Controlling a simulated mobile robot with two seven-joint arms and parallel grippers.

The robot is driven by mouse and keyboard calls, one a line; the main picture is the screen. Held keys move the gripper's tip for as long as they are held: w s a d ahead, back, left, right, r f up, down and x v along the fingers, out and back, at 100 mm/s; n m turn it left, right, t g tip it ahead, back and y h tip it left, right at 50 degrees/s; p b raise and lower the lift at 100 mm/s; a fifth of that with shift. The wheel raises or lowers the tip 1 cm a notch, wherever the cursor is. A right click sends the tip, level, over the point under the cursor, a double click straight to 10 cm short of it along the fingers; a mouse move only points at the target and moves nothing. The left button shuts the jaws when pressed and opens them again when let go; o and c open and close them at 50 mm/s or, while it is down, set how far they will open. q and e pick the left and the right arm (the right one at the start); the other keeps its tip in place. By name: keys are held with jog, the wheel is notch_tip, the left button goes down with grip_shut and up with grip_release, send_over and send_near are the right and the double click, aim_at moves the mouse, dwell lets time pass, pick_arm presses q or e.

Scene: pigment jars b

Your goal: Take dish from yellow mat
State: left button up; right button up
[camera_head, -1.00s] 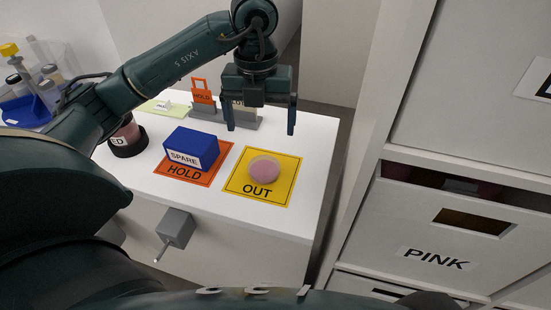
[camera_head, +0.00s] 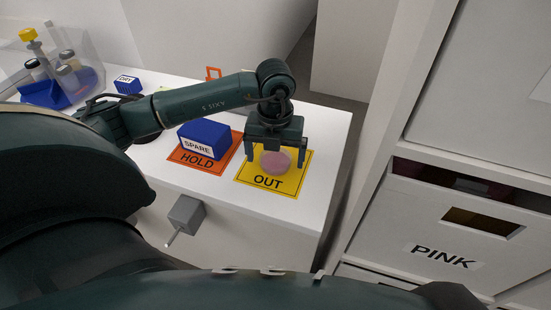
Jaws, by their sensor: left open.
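A round pink dish (camera_head: 275,162) lies on the yellow mat (camera_head: 262,187), which is marked OUT, near the right end of the white table. My left gripper (camera_head: 276,163) is open above the dish, with one finger seen on each side of it. The gripper's body hides the far part of the mat. I cannot tell whether the fingers touch the dish. My right gripper is not in view.
A blue SPARE box (camera_head: 204,137) stands on the orange HOLD mat (camera_head: 203,162), left of the yellow mat. A blue DRY block (camera_head: 128,84) and a clear bin (camera_head: 50,65) with bottles are at the back left. The PINK drawer (camera_head: 440,225) is at right.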

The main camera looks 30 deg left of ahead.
pick_arm(q)
jog(key=shift+f, duration=0.1)
jog(key=c, duration=1)
jog(key=shift+c, duration=0.2)
